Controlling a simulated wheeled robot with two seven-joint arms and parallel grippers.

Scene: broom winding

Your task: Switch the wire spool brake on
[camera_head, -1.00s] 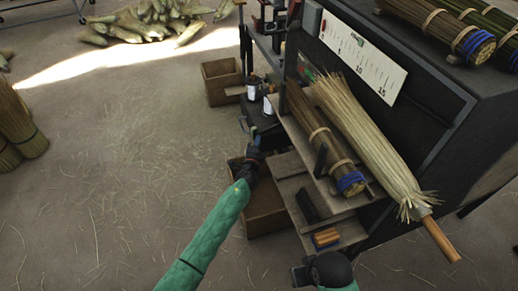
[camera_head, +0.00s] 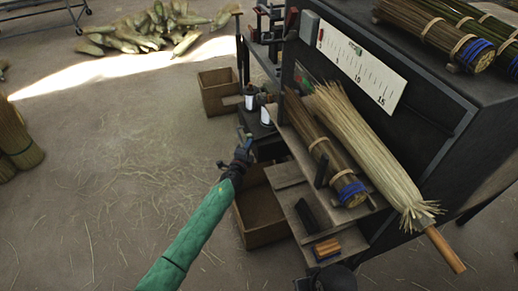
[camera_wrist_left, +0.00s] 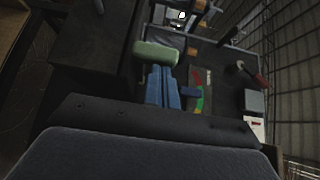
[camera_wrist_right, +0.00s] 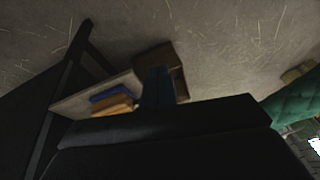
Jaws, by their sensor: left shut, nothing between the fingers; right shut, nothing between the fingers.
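Two small white wire spools, one at the back (camera_head: 250,98) and one nearer (camera_head: 267,114), stand at the left side of the dark bench in the head view. My left gripper (camera_head: 242,137) is shut and empty, just in front of and below the nearer spool. In the left wrist view its blue fingers (camera_wrist_left: 161,84) are together, and a pale green handle-like piece (camera_wrist_left: 156,53) shows at their tips; I cannot tell whether they touch it. A red, yellow and green marked strip (camera_wrist_left: 200,92) lies beyond. My right gripper (camera_wrist_right: 158,86) is shut and empty in the right wrist view. I cannot make out the brake's position.
A wooden box (camera_head: 259,216) stands below my left gripper, and another box (camera_head: 218,92) behind. Bundles of bristles and a broom (camera_head: 370,150) lie on the bench's sloping shelf. Orange blocks (camera_head: 326,248) sit on a low shelf.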

